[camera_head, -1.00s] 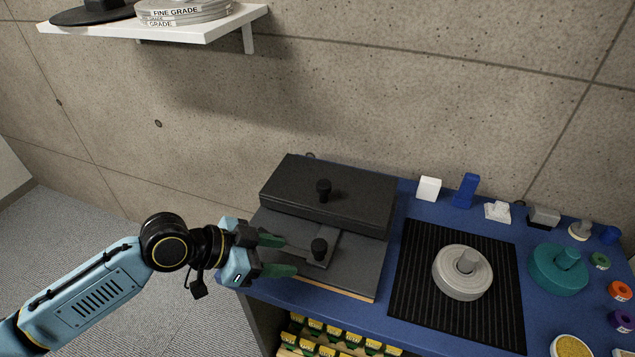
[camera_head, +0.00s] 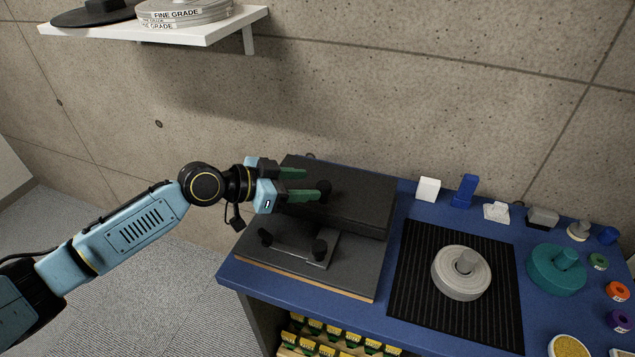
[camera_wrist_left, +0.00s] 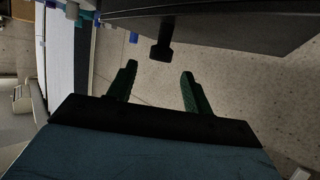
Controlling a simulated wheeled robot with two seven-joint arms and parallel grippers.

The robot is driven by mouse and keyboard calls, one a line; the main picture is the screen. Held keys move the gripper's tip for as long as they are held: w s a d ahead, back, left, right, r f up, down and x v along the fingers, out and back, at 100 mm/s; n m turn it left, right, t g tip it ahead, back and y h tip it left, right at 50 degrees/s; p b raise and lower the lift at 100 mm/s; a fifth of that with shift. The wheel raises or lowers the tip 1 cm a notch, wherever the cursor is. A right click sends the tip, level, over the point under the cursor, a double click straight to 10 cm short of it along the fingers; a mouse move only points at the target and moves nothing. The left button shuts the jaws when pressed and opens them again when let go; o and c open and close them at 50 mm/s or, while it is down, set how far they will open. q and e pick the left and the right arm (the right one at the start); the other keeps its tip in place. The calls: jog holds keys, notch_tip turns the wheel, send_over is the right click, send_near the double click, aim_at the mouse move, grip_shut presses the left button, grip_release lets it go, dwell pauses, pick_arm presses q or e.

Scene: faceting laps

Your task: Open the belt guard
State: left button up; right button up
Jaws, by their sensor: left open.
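The belt guard (camera_head: 355,190) looks to be the dark box at the back left of the blue bench, its top level and closed. A black knob (camera_head: 324,188) stands on it. My left gripper (camera_head: 310,184) is open over the left part of the box, its green fingers pointing at the knob. In the left wrist view the knob (camera_wrist_left: 161,50) hangs between the lines of the two fingers, a little beyond the tips, with no visible contact. The dark guard surface (camera_wrist_left: 220,25) fills the top of that view. My right gripper is not in view.
In front of the guard lies a dark plate (camera_head: 350,275) with two black knobs. To the right are a ribbed black mat (camera_head: 420,310) with a grey lap (camera_head: 462,272), a teal lap (camera_head: 555,270) and several small items. A white shelf (camera_head: 215,28) hangs at upper left.

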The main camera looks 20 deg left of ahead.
aim_at(324, 185)
pick_arm(q)
jog(key=shift+x, duration=2.05)
jog(key=shift+c, duration=0.3)
grip_shut()
